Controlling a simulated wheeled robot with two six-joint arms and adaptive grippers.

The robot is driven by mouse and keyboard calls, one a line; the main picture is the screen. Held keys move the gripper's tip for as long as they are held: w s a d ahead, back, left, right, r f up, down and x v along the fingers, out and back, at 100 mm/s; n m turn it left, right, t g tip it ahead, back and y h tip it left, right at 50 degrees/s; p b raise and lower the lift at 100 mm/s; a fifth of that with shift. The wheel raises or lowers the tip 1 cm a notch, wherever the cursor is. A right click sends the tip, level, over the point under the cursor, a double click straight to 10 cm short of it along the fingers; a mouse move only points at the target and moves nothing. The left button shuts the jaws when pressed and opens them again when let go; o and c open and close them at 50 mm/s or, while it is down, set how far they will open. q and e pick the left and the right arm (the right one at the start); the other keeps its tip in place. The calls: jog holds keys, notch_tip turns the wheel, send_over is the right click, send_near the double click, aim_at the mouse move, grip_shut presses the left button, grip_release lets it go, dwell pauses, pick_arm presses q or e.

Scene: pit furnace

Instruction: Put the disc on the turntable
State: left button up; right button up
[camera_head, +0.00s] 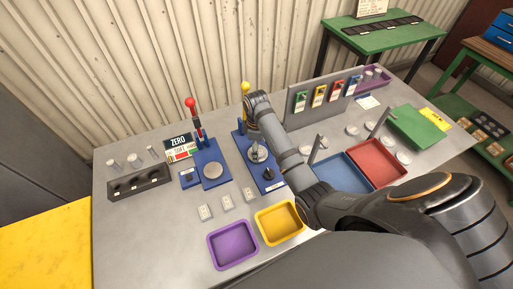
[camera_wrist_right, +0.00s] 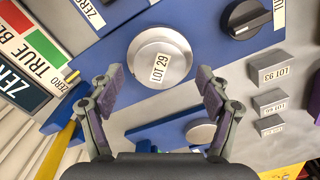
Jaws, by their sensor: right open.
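In the right wrist view, a silver disc (camera_wrist_right: 162,62) with a "LOT 29" label sits on a blue fixture (camera_wrist_right: 110,68). My right gripper (camera_wrist_right: 159,75) is open, with its fingertips apart on either side of the disc in the picture and nothing held. A second, smaller-looking round piece (camera_wrist_right: 200,131) shows below. In the head view, my right arm reaches over the blue fixture with the yellow-knobbed lever (camera_head: 246,88). A round silver plate (camera_head: 213,170) shows on the blue fixture to its left. I cannot tell which round part is the turntable. My left gripper is out of view.
A purple tray (camera_head: 233,262) and a yellow tray (camera_head: 260,232) stand at the front. A sign (camera_head: 178,147) and a red-knobbed lever (camera_head: 190,103) stand behind. Blue (camera_head: 324,162) and red (camera_head: 405,174) trays lie right, near several loose discs. A dark rack (camera_head: 140,184) is left.

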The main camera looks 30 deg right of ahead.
notch_tip(320, 180, up, 6)
jog(key=shift+w+b, duration=0.1)
jog(key=shift+b, duration=0.3)
notch_tip(320, 180, up, 6)
jog(key=p, duration=0.6)
jog(key=shift+f, duration=0.15)
